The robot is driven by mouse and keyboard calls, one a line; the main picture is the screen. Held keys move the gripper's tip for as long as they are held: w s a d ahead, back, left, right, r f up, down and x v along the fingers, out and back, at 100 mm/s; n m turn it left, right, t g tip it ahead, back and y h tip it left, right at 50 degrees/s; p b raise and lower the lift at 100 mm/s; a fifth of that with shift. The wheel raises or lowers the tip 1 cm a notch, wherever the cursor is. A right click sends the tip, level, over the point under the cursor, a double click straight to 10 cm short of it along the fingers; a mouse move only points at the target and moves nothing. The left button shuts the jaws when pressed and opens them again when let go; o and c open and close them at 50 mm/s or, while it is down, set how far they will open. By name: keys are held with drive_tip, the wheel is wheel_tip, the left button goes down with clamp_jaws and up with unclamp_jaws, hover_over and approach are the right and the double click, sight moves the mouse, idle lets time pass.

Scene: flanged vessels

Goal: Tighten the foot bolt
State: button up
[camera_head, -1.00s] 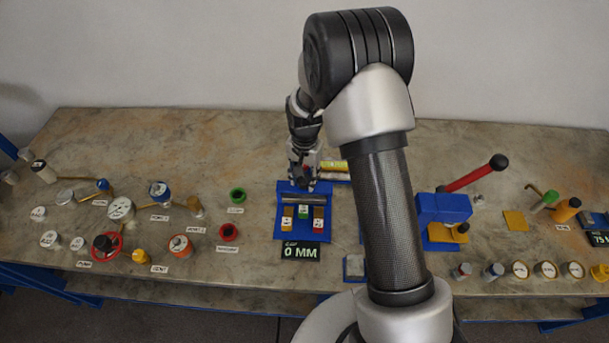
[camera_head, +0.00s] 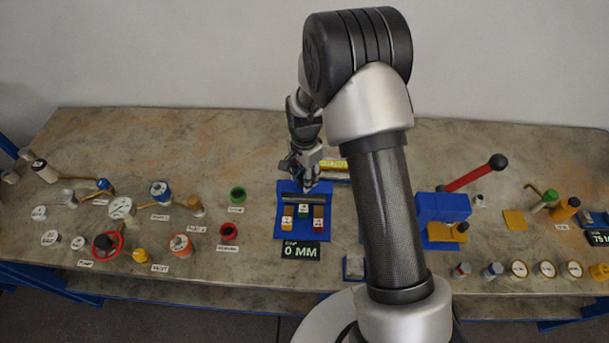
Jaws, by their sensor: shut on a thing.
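My gripper (camera_head: 309,184) points down at the back edge of a blue fixture plate (camera_head: 283,225). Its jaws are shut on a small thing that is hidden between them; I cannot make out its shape. No separate foot bolt can be picked out at this size. A dark grey bar (camera_head: 291,197) lies across the plate just in front of the jaws.

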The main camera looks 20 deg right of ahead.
drive_tip(key=o, duration=1.1)
drive_tip(key=shift+r, duration=0.1)
wheel_tip(320, 180, up, 12)
drive_tip(key=shift+f, duration=0.1)
idle(0.4)
drive_tip(key=s+r+n+t, duration=0.1)
drive_tip(key=s+r+n, duration=0.2)
drive_tip(key=s+r, duration=0.5)
drive_tip(key=s+r+n+t, duration=0.1)
drive_tip(key=s+r+n, duration=0.2)
drive_tip(key=s, duration=0.3)
drive_tip(key=s+r+n+t, duration=0.1)
drive_tip(key=s+r+n, duration=0.2)
drive_tip(key=s, duration=0.4)
drive_tip(key=s+r+n+t+b, duration=0.1)
drive_tip(key=s+r+n, duration=0.2)
drive_tip(key=s, duration=0.4)
drive_tip(key=shift+n+t, duration=0.3)
drive_tip(key=shift+n, duration=0.1)
